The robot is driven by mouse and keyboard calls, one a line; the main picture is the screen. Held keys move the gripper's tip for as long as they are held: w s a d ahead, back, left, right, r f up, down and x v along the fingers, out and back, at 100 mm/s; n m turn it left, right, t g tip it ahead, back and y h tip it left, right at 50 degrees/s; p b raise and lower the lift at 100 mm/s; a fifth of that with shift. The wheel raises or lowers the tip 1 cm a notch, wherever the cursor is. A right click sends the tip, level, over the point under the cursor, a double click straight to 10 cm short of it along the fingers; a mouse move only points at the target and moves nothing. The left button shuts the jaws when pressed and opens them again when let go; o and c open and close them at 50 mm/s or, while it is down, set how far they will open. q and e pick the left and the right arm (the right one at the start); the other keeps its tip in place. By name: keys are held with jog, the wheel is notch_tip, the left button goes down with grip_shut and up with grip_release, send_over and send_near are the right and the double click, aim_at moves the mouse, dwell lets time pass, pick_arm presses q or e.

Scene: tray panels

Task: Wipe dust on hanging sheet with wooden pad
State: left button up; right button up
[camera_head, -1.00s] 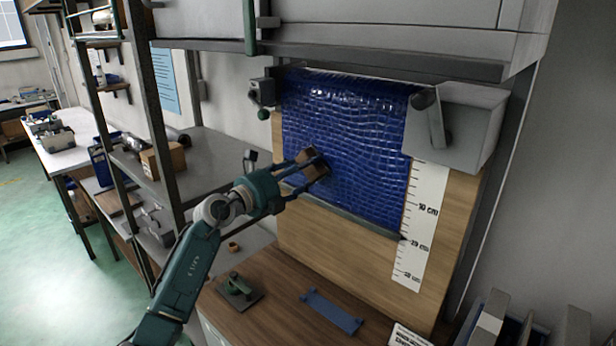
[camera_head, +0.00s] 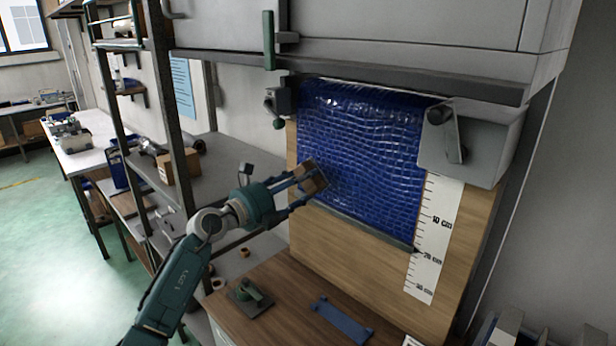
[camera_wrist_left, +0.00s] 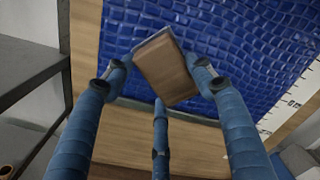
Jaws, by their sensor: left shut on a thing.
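The hanging sheet (camera_head: 370,145) is a glossy blue, rippled panel hung on a wooden board, with a bar along its bottom edge. My left gripper (camera_head: 306,184) is shut on a brown wooden pad (camera_head: 313,178) in front of the sheet's lower left part. In the left wrist view, the wooden pad (camera_wrist_left: 165,66) sits between the blue fingers of my left gripper (camera_wrist_left: 163,82), with the sheet (camera_wrist_left: 260,40) behind it. I cannot tell whether the pad touches the sheet. A darker patch shows just right of the pad; I cannot make out the dust clearly. My right gripper is not in view.
A white ruler strip (camera_head: 435,235) runs down the board's right side, below a grey box (camera_head: 478,145). A metal shelf rack (camera_head: 205,165) stands left.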

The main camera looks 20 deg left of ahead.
pick_arm(q)
jog(key=shift+v, duration=0.9)
jog(key=shift+p+v, duration=0.4)
jog(key=shift+v, duration=1.1)
